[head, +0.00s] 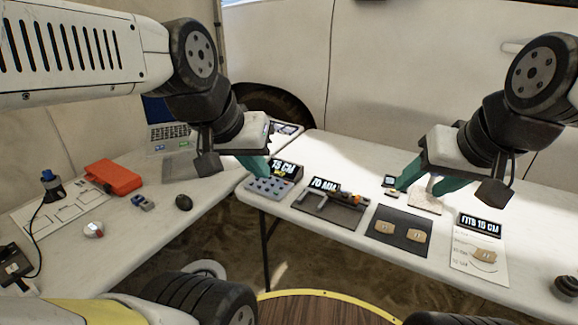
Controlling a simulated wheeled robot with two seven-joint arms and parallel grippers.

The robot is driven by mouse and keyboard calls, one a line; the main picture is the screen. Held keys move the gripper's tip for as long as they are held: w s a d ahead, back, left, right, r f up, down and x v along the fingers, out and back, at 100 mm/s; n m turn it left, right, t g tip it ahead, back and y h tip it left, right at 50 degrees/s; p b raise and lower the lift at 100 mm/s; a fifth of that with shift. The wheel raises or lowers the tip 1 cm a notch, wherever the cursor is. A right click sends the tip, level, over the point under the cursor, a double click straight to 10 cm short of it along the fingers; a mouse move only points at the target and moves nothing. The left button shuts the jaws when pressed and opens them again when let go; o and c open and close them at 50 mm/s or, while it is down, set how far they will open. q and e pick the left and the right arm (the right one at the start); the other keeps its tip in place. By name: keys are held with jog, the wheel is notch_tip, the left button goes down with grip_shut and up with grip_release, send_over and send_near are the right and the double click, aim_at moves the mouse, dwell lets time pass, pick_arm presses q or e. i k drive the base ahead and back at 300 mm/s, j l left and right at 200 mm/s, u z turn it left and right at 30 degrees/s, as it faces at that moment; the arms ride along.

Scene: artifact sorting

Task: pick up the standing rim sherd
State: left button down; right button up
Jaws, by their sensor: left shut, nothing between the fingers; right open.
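My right gripper (430,182) is open, with its teal fingers low over a small white pad (427,202) at the back of the right table. A pale upright piece (433,184), which looks like the standing rim sherd, shows between or just behind the fingers. It is partly hidden, and I cannot tell whether the fingers touch it. My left gripper (258,172) is shut and empty above the grey holed block (268,189) marked 15 CM. Two flat tan sherds (384,227) lie on a dark mat (399,241).
A caliper (337,199) lies on a dark mat beside a 70 MM sign (324,185). A FITS 15 CM sign (480,224) stands behind the chart (466,262). The left table holds a red case (114,177), a mouse (184,202) and a laptop (168,132).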

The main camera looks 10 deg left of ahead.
aim_at(484, 255)
jog(key=z, duration=1.4)
